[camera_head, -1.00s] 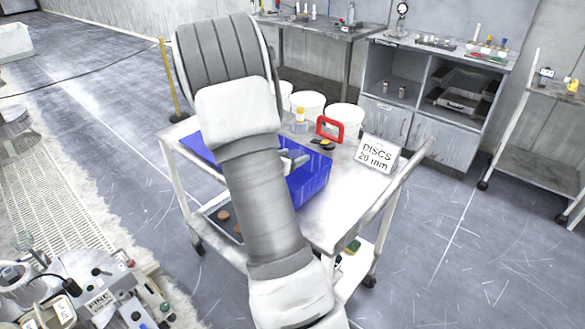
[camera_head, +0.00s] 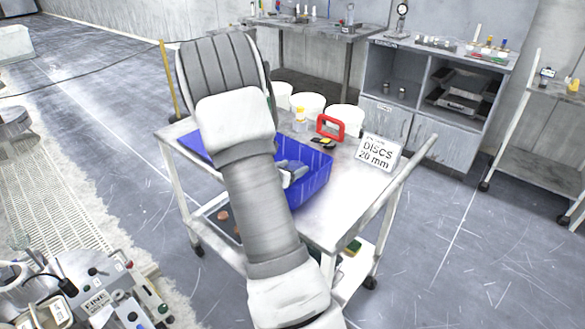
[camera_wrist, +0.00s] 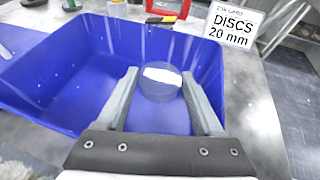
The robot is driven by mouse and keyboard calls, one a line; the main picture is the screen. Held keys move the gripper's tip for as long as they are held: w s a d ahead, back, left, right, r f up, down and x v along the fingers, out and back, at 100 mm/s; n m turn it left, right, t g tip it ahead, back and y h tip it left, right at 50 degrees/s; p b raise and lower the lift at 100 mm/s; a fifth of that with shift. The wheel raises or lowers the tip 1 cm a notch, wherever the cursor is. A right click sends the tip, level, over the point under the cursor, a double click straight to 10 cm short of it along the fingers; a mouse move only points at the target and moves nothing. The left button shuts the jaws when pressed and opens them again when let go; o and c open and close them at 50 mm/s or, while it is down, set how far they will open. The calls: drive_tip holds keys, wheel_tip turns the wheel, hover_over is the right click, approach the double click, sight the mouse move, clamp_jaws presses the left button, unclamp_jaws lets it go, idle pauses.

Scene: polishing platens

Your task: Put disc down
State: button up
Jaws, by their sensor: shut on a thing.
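My gripper (camera_wrist: 160,74) is shut on a clear, glassy disc (camera_wrist: 160,85), which sits between the fingertips in the wrist view. The gripper and disc are over the open blue bin (camera_wrist: 45,85); whether the disc touches its floor I cannot tell. In the head view the blue bin (camera_head: 316,182) stands on the cart, partly hidden behind my arm, and my gripper (camera_head: 291,171) shows at its opening. The disc cannot be made out there.
The cart top (camera_head: 345,215) is bare right of the bin. A machine (camera_head: 95,290) is at lower left.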

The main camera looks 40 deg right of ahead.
drive_tip(key=o, duration=1.4)
drive_tip(key=shift+o, duration=0.2)
